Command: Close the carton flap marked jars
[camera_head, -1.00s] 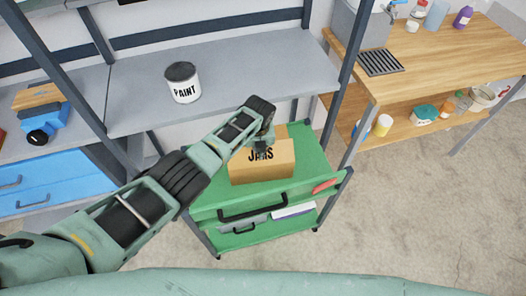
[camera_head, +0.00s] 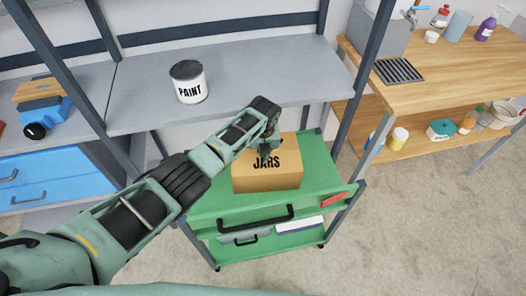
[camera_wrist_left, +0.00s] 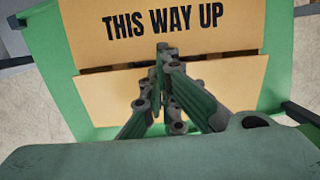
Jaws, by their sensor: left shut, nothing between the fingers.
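The tan carton (camera_head: 285,182) sits on top of the green cart. The word JARS shows in black on its flap (camera_head: 289,160), on the side facing me. My left gripper (camera_head: 265,152) is shut and empty at the top of the carton, just above the lettering; I cannot tell whether it touches. In the left wrist view, the shut fingers (camera_wrist_left: 162,55) point at a narrow dark gap between two tan panels. The far panel (camera_wrist_left: 225,25) reads THIS WAY UP; the near panel (camera_wrist_left: 235,80) lies partly behind the fingers. My right gripper is not in view.
The green cart (camera_head: 325,172) has a drawer and a lower shelf. A paint can (camera_head: 190,92) stands on the grey shelf (camera_head: 265,75) behind it. A wooden bench (camera_head: 450,80) stands at right. Open floor (camera_head: 420,220) lies right of the cart.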

